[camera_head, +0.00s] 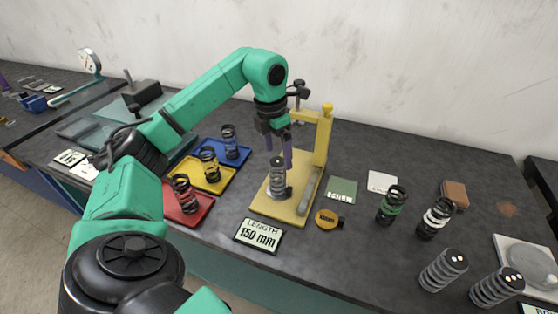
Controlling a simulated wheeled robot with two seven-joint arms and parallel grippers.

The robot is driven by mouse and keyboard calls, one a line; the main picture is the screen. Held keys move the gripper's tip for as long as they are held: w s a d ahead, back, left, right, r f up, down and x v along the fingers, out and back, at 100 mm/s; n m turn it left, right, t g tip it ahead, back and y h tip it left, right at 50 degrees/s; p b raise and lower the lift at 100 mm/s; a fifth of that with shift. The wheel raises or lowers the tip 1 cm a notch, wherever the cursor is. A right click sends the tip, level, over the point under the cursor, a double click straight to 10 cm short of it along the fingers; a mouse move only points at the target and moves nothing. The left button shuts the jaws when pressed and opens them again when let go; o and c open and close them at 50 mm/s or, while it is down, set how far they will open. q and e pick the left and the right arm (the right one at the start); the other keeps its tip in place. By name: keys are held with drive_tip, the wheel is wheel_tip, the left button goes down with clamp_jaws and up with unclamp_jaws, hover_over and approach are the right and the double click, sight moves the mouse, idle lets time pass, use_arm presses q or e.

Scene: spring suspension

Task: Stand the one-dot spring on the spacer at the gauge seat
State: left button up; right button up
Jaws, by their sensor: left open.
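A grey coil spring (278,171) stands upright at the seat of the yellow gauge (297,207). A grey round piece, seemingly the spacer (277,193), shows around its foot. The spring's top is partly behind the fingers, so I cannot read its dots. My left gripper (279,158) points down at the spring's top with its purple fingers open, one on each side. I cannot tell whether they touch it. Two more grey springs, one (442,270) and another (497,287), stand at the front right with white dots on top. My right gripper is out of view.
Springs stand on red (193,215), yellow (217,185) and blue (236,158) trays left of the gauge. A display (259,236) reads "LENGTH 150 mm".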

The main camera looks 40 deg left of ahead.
use_arm(q)
wheel_tip(320, 180, up, 9)
drive_tip(key=s+p, duration=0.1)
drive_tip(key=shift+f+p, duration=0.15)
drive_tip(key=shift+p, duration=0.2)
drive_tip(key=shift+a, duration=0.15)
